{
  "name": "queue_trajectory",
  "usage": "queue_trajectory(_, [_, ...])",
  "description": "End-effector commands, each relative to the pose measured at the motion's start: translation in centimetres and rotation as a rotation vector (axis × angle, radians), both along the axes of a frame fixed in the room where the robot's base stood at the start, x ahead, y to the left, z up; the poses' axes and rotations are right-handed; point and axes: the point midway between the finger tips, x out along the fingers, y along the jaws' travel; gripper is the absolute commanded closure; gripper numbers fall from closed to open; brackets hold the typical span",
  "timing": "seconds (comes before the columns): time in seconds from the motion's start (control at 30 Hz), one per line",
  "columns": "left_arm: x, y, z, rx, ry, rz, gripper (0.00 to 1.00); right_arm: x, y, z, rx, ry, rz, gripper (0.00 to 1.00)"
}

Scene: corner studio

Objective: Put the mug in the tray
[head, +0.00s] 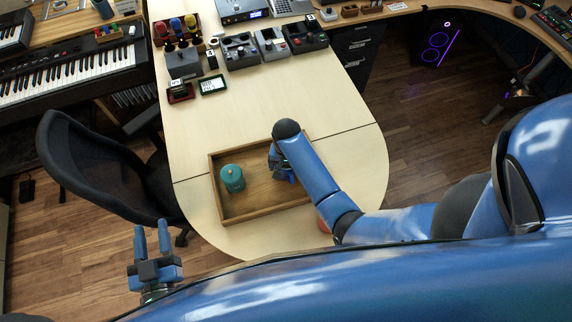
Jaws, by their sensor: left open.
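The wooden tray (262,214) lies on the pale desk, with low raised walls. A teal rounded container with a small knob on top (232,179) stands upright in its left half. I cannot make out a handle on it. An orange-red thing (323,225) shows beside the tray's right front corner, mostly hidden behind my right arm; I cannot tell whether it is the mug. My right gripper (281,170) points down over the tray's right part, largely hidden by its own arm. Its jaws cannot be made out. My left gripper (152,235) is open and empty, left of the desk's front end.
Several small devices (240,50) and a rack of coloured bottles (176,30) fill the desk's far end. Bare desk (270,105) lies between them and the tray. A black chair (95,165) stands at the left, close to the desk edge.

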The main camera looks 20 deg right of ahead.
Motion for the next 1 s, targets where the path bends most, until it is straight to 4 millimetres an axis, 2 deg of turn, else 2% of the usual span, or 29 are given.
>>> queue_trajectory(0.13, [0.0,0.0,-0.2,0.0,0.0,0.0,0.57,0.0,0.0,-0.3,0.0,-0.001,0.0,0.55])
queue_trajectory(0.17, [0.0,0.0,-0.2,0.0,0.0,0.0,0.57,0.0,0.0,-0.3,0.0,0.0,0.0,0.1])
queue_trajectory(0.23, [0.0,0.0,-0.1,0.0,0.0,0.0,0.57,0.0,0.0,-0.3,0.0,0.0,0.0,0.0])
queue_trajectory(0.47, [0.0,0.0,-0.1,0.0,0.0,0.0,0.57,0.0,0.0,-0.2,0.0,0.0,0.0,0.0])
queue_trajectory(0.63, [0.0,0.0,0.0,0.0,0.0,0.0,0.57,0.0,0.0,0.6,0.0,-0.001,0.0,0.0])
queue_trajectory(0.77, [0.0,0.0,0.0,0.0,0.0,0.0,0.57,0.1,0.0,2.3,0.001,-0.003,0.0,0.0])
queue_trajectory(1.0, [0.0,0.0,-0.1,0.0,0.0,0.0,0.57,0.1,0.0,6.7,0.001,-0.004,0.0,0.0])
